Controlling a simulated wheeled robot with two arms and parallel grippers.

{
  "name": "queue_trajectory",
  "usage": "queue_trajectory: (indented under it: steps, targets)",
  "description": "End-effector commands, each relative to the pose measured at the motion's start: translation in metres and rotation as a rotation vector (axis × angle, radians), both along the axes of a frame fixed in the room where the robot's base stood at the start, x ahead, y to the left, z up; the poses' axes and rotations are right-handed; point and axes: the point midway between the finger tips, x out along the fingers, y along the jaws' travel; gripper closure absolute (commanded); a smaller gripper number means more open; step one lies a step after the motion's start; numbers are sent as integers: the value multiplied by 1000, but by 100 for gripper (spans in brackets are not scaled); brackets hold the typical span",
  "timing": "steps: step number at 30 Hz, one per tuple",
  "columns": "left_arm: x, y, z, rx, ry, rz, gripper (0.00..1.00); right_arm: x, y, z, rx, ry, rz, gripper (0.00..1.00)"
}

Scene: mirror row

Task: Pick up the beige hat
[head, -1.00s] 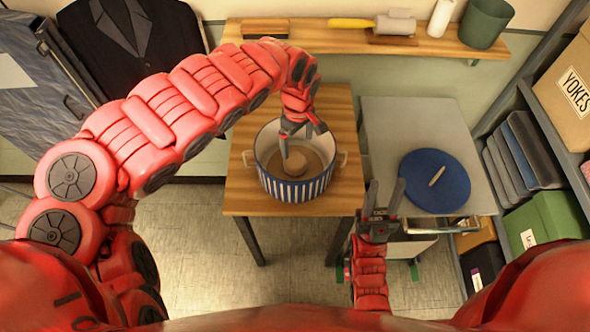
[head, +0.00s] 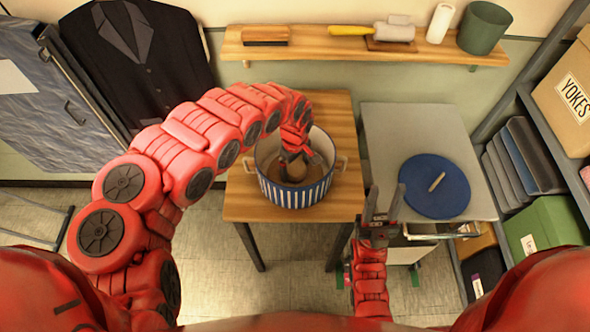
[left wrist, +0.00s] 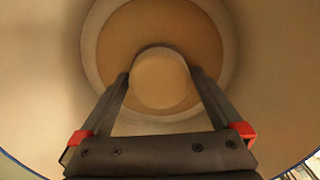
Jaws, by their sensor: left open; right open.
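The beige hat (left wrist: 160,82) lies inside a blue-and-white striped pot (head: 290,194). Its rounded crown faces up in the left wrist view, with a darker tan round area around it. My left gripper (head: 299,160) is down inside the pot, pointing at the hat. In the left wrist view its two open fingers lie on either side of the crown; I cannot tell whether they touch it. In the head view the gripper hides most of the hat. My right gripper (head: 384,204) is open and empty, between the wooden table and the grey cabinet.
The pot stands on a wooden table (head: 245,205). A blue round lid (head: 436,200) with a light handle lies on the grey cabinet (head: 410,122) to the right. A wall shelf (head: 340,45) with a brush and rollers runs behind. The pot wall surrounds my left gripper.

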Motion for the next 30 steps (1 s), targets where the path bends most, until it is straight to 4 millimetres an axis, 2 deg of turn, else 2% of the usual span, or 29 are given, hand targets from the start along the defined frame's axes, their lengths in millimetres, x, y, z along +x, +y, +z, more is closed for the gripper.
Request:
queue_trajectory:
  steps: [9, 20, 30]
  targets:
    - [1, 0, -3, 1, -2, 0, 2, 0, 0, 0, 0, 0, 0, 58]
    - [0, 0, -3, 1, -2, 0, 67, 0, 0, 0, 0, 0, 0, 58]
    - [1, 0, 0, 1, -2, 0, 69, 0, 0, 0, 0, 0, 0, 58]
